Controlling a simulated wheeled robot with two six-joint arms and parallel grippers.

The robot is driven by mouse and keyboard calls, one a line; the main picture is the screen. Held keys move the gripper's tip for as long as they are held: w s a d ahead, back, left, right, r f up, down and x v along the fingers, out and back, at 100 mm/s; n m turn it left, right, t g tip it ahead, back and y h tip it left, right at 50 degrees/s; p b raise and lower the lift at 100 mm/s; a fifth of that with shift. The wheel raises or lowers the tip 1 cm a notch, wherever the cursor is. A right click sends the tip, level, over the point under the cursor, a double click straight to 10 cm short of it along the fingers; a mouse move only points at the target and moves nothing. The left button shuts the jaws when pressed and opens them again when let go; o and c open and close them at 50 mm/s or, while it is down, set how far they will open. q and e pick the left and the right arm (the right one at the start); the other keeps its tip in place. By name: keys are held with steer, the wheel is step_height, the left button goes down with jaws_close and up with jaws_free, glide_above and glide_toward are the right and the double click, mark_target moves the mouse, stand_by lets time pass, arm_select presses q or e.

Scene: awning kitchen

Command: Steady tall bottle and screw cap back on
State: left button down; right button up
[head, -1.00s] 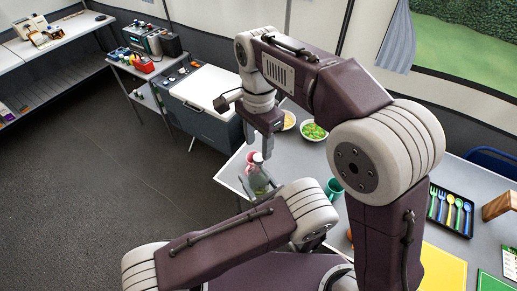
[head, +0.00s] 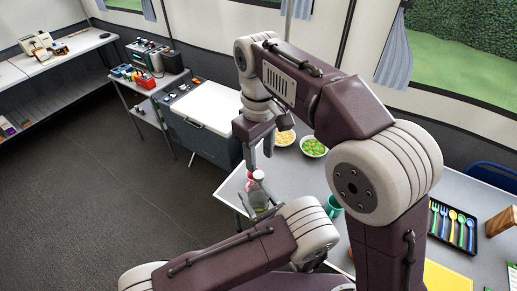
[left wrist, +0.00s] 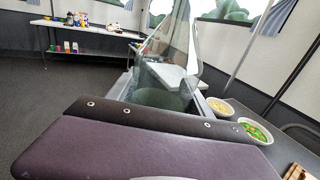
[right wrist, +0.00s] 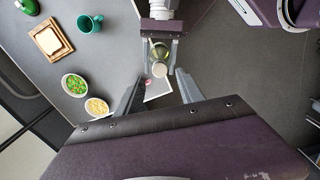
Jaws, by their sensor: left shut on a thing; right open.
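The tall clear greenish bottle (head: 259,198) stands upright near the table's left corner. It shows large and transparent in the left wrist view (left wrist: 165,75) and from above in the right wrist view (right wrist: 161,50). My left gripper (right wrist: 160,52) is shut on the bottle, one finger on each side. A pale round top (right wrist: 159,69) shows on the bottle; I cannot tell whether it is the cap or the bare mouth. My right gripper (right wrist: 157,92) is open above the bottle, its fingers apart with nothing seen held. A small pink thing (head: 250,182) shows beside the bottle's neck, partly hidden.
On the table, two bowls, one of yellowish food (right wrist: 96,107) and one of green food (right wrist: 75,85), lie beyond the bottle. A cutlery tray (head: 452,225) is at right.

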mark_target(259, 174)
steer(key=shift+r+n, duration=0.25)
steer(key=shift+n, duration=0.45)
steer(key=shift+w+a+r+n, duration=0.2)
steer(key=shift+w+r+n, duration=0.05)
steer(key=shift+r+n, duration=0.05)
steer(key=shift+f, duration=4.05)
jaws_close()
